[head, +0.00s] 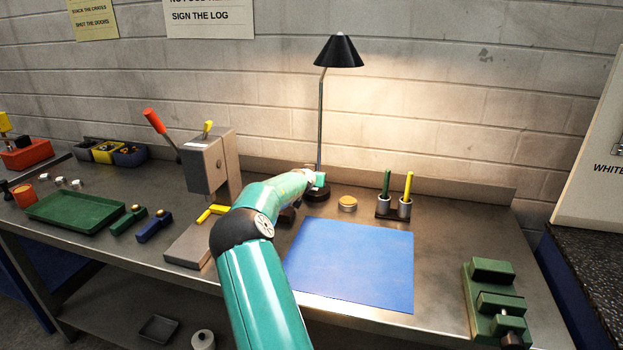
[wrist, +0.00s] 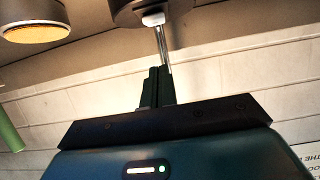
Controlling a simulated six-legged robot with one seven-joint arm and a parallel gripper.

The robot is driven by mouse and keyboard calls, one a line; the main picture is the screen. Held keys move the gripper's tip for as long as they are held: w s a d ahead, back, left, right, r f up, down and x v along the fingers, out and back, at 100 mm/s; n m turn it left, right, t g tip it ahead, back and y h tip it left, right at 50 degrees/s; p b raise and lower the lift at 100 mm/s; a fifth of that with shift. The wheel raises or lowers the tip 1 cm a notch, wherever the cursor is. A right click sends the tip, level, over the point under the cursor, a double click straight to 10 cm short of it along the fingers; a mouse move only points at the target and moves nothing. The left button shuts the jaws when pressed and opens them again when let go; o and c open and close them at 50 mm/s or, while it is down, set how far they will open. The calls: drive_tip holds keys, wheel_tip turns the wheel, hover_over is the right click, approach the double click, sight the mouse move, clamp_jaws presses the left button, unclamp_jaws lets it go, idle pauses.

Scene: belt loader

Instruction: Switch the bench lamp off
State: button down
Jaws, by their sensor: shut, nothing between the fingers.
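The bench lamp (head: 338,52) has a black cone shade on a thin grey pole, and it is lit, with a warm glow on the wall behind it. Its dark round base (head: 317,196) stands at the back of the bench, partly hidden by my arm. In the wrist view, the lamp base (wrist: 138,14) is at the top edge, with a small white button (wrist: 153,19) on it and the pole below. My gripper (head: 318,182) is shut and empty, close to the base. In the wrist view, its fingertips (wrist: 158,70) point towards the button, with a gap between them in the picture.
A round tin (head: 347,204) and a pen holder (head: 394,208) stand right of the lamp. A blue mat (head: 352,262) lies in front. A press (head: 207,165) stands to the left, a green vise (head: 494,300) at the front right. The mat is clear.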

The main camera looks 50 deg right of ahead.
wheel_tip(320, 180, down, 4)
drive_tip(key=shift+r, duration=0.1)
drive_tip(key=shift+f, duration=0.2)
drive_tip(key=shift+a+f, duration=0.1)
drive_tip(key=shift+s+a+f, duration=0.1)
drive_tip(key=shift+a+f, duration=0.05)
drive_tip(key=shift+f, duration=0.3)
drive_tip(key=shift+r, duration=0.85)
